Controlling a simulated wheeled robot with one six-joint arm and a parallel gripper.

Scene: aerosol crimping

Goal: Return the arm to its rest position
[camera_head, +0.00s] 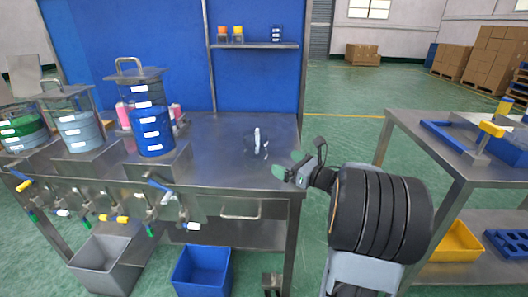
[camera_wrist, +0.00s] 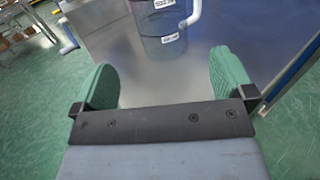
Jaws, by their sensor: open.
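My gripper (camera_head: 290,168) is at the right end of the steel workbench (camera_head: 222,174), by its front right corner. In the wrist view, my gripper (camera_wrist: 162,85) shows two green fingers spread wide with nothing between them. A clear jug (camera_head: 256,143) with a white handle stands upright on the bench, a short way beyond the fingertips. The jug (camera_wrist: 163,35) also shows in the wrist view with white labels, its top cut off by the frame. The fingers are apart from it. My arm reaches in from the lower right.
Several containers, including a blue one (camera_head: 152,133), stand at the bench's left. A shelf (camera_head: 255,45) with small bottles hangs behind. A grey bin (camera_head: 105,262) and a blue bin (camera_head: 202,271) sit below. Another table (camera_head: 410,130) stands right. Green floor lies between.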

